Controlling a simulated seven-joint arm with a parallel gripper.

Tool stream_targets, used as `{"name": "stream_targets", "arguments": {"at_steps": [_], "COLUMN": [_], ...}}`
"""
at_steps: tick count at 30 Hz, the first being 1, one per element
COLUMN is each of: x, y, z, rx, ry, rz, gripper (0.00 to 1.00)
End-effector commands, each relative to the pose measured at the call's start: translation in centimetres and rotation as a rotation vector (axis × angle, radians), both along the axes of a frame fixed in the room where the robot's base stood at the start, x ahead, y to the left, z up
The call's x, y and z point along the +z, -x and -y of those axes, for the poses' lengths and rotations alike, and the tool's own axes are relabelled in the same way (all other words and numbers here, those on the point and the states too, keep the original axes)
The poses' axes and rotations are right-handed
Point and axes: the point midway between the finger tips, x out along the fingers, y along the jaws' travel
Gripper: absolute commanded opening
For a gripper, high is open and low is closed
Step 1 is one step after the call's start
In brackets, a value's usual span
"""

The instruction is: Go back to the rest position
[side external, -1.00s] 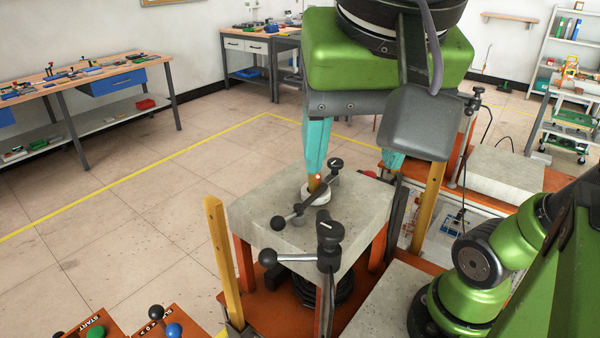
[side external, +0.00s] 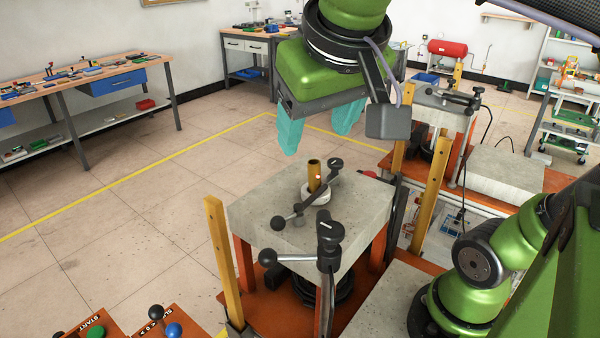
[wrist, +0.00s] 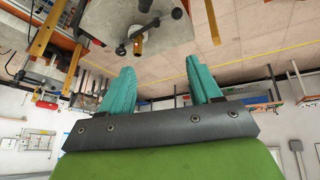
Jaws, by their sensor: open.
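My gripper (side external: 318,138) has two teal fingers, apart and with nothing between them. In the side external view it hangs tilted above and behind the near grey block, clear of it. It also shows in the wrist view (wrist: 160,82). A brass cylinder (side external: 314,176) stands upright in a white ring (side external: 315,196) on top of the near grey block (side external: 262,219). The cylinder also shows in the wrist view (wrist: 138,46), apart from my fingers. A black-knobbed clamp lever (side external: 303,209) crosses in front of the cylinder.
Yellow posts (side external: 218,258) rise beside the near block. A second heater station (side external: 440,108) with its own clamp stands behind right. START controls (side external: 92,330) lie at bottom left. Workbenches (side external: 90,80) line the walls. The floor to the left is clear.

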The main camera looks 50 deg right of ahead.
Motion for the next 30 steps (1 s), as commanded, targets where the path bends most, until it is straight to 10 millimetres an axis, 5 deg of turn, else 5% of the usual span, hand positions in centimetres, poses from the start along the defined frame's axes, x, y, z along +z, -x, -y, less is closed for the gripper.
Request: {"name": "stream_targets", "arguments": {"at_steps": [6,12,17,30], "x": [-6.4,-12.4,-15.1,-15.0], "y": [-3.5,-3.6,-2.3,-2.0], "z": [7.2,12.2,13.3,13.2], "rx": [0.18,0.198,0.152,0.16], "ry": [-0.093,-0.293,-0.418,-0.436], "rz": [0.063,0.194,0.212,0.217], "gripper": [0.63,0.63,0.63,0.63]}}
